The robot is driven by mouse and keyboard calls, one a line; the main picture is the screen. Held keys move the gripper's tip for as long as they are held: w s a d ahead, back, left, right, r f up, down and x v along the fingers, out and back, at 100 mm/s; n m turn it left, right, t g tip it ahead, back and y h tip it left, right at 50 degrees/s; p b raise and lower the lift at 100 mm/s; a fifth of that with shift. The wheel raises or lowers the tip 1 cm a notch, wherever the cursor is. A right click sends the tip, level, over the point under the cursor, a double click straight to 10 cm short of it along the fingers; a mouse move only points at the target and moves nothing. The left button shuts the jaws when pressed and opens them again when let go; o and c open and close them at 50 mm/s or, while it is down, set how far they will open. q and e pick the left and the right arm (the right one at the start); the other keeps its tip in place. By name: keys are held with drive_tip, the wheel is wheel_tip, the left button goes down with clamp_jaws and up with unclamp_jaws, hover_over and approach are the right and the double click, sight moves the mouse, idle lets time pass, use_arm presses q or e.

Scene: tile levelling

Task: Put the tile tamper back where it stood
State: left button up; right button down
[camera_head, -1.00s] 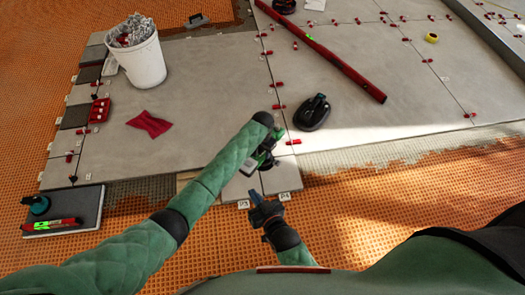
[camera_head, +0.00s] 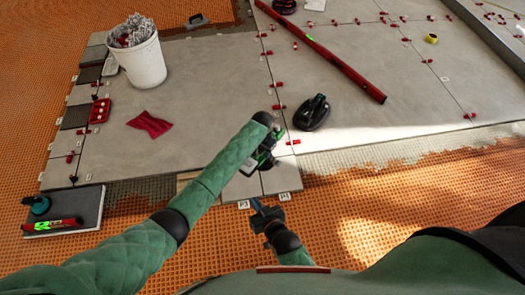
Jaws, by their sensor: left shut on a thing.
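My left gripper (camera_head: 265,158) is over the narrow tiles at the near edge of the tiled floor. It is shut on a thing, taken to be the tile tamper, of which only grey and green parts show. My forearm and wrist hide most of it, and I cannot tell whether it touches the tile. My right gripper (camera_head: 262,208) is lower, just in front of those tiles, with no object visible in it. I cannot tell how far its fingers are apart.
A black handled tool (camera_head: 312,112) stands on the tile to the right. A grey board (camera_head: 85,211) holds a teal-handled tool (camera_head: 38,205).

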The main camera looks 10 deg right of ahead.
drive_tip(key=shift+f, duration=0.1)
drive_tip(key=s+f+g, duration=0.2)
drive_tip(key=s+f, duration=0.2)
drive_tip(key=f, duration=0.2)
drive_tip(key=shift+d+f+g+h+p, duration=0.15)
drive_tip(key=shift+d+g+h+p, duration=0.05)
drive_tip(key=shift+g+h+p, duration=0.1)
idle(0.8)
drive_tip(key=shift+s+f, duration=0.15)
drive_tip(key=shift+f, duration=0.05)
drive_tip(key=shift+s+d+f+g, duration=0.1)
drive_tip(key=shift+s+f+g, duration=0.2)
drive_tip(key=shift+s+f, duration=0.35)
drive_tip(key=shift+s+d+f+g, duration=0.1)
drive_tip(key=shift+s+f+g, duration=0.25)
drive_tip(key=shift+f, duration=0.35)
drive_tip(key=shift+s, duration=0.1)
